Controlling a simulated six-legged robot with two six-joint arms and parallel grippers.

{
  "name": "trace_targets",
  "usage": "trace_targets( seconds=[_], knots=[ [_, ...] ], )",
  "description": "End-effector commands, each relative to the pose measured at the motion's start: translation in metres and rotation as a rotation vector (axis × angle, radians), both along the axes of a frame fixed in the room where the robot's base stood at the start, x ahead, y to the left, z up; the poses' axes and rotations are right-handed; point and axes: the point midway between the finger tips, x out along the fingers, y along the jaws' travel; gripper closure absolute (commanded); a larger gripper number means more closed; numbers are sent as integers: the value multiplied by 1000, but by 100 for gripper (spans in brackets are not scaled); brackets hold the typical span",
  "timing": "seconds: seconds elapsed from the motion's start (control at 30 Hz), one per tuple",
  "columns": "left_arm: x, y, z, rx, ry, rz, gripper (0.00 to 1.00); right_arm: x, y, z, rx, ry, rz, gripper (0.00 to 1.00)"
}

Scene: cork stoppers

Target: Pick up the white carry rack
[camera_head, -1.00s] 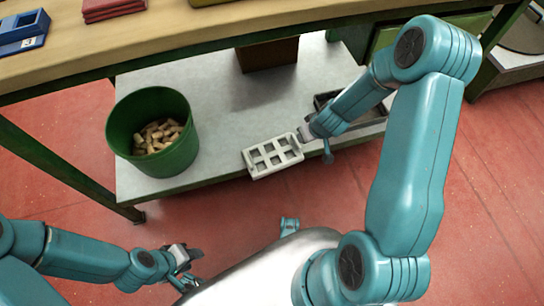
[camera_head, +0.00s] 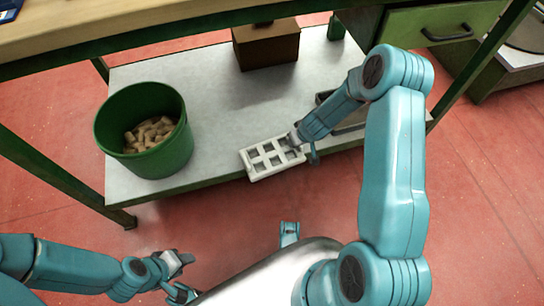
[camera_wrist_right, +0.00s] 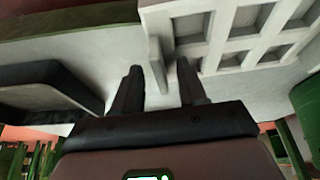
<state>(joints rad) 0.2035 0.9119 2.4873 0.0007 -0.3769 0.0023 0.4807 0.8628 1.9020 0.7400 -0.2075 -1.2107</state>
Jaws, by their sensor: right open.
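The white carry rack (camera_head: 272,158), with several square openings, sits at the front edge of the lower shelf in the head view. It fills the upper right of the right wrist view (camera_wrist_right: 225,58). My right gripper (camera_head: 297,140) is at the rack's right end. In the right wrist view its fingers (camera_wrist_right: 162,84) are apart, and a thin white upright part of the rack stands in the gap between them; I cannot tell whether either finger touches it. My left gripper (camera_head: 185,276) is low at the left, away from the shelf, its fingers apart and empty.
A green bin (camera_head: 150,165) of corks (camera_head: 147,134) stands left on the shelf (camera_head: 215,100). A brown box (camera_head: 266,48) is at the back. A dark tray (camera_head: 350,122) lies right of the rack, behind my right arm. The workbench top (camera_head: 150,28) overhangs the shelf's back.

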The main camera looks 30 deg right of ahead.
Motion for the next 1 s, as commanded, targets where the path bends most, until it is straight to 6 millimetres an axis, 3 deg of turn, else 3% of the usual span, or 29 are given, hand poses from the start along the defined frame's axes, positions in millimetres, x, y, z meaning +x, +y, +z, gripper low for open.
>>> trace_targets(
  seconds=[0.1, 0.23, 1.0],
  knots=[
    [0, 0, 1, 0, 0, 0, 57, 0, 0, 1, 0, 0, 0, 58],
    [0, 0, 1, 0, 1, 0, 57, 0, 0, 1, 0, 0, 0, 100],
    [-1, 0, 0, 0, 2, -1, 57, -1, 1, 0, 2, 3, 1, 100]
  ],
)
